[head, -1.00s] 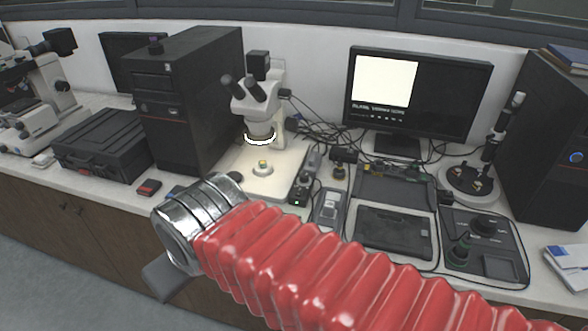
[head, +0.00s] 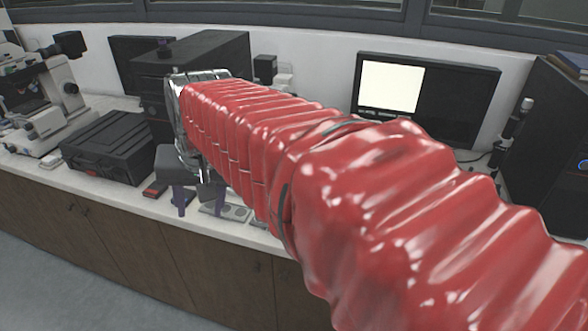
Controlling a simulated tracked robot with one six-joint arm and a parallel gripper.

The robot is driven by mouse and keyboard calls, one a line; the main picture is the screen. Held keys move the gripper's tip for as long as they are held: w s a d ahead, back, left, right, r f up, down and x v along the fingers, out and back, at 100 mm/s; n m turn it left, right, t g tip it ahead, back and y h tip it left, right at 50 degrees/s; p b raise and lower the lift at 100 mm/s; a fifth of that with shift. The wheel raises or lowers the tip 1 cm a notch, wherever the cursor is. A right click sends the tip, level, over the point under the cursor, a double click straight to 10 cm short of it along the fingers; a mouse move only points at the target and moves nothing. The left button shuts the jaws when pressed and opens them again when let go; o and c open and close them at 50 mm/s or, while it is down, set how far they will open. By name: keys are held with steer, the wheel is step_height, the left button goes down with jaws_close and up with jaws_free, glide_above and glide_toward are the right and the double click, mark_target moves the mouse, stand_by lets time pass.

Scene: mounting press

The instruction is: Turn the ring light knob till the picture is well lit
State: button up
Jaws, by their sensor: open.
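The monitor (head: 483,105) stands right of centre at the back. Its picture (head: 391,87) is a nearly blank, pale bright patch on the left of the dark screen. My red-sleeved arm reaches across the view from the lower right. My gripper (head: 199,203) is at its far end, left of centre, pointing down over the front of the bench. Its fingers are apart, with nothing seen between them. The ring light, its knob and most of the microscope are hidden behind my arm. Only the microscope's dark camera top (head: 265,68) shows. The gripper's distance to the knob cannot be told.
A grey panel with round parts (head: 232,211) lies beside the gripper at the bench's front edge. A black case (head: 108,160) and another microscope (head: 38,100) are left. A small red-topped box (head: 155,190) lies nearby.

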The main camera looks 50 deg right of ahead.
steer(key=w+d+m, duration=0.2)
steer(key=d+m, duration=0.2)
steer(key=d, duration=0.4)
steer(key=w+d+m+g+y, duration=0.1)
steer(key=w+d+m, duration=0.2)
steer(key=d, duration=0.4)
steer(key=w+d+m, duration=0.2)
steer(key=d+m, duration=0.2)
steer(key=d, duration=0.4)
steer(key=s+d+f+m, duration=0.2)
steer(key=d+m, duration=0.1)
steer(key=d, duration=0.4)
steer(key=s+d+f+m+y, duration=0.1)
steer(key=s+d+f+m, duration=0.1)
steer(key=d, duration=0.5)
steer(key=s+d+f+m+y, duration=0.1)
steer(key=s+d+f+m, duration=0.1)
steer(key=d, duration=0.6)
step_height(320, 180, down, 2)
steer(key=shift+s+m+t, duration=0.25)
steer(key=shift+m+t, duration=0.05)
steer(key=shift+m, duration=0.6)
steer(key=shift+a+f, duration=0.1)
steer(key=shift+f, duration=0.05)
steer(key=x, duration=1.3)
steer(key=shift+w+f, duration=0.1)
steer(key=shift+f, duration=0.15)
steer(key=shift+c, duration=0.2)
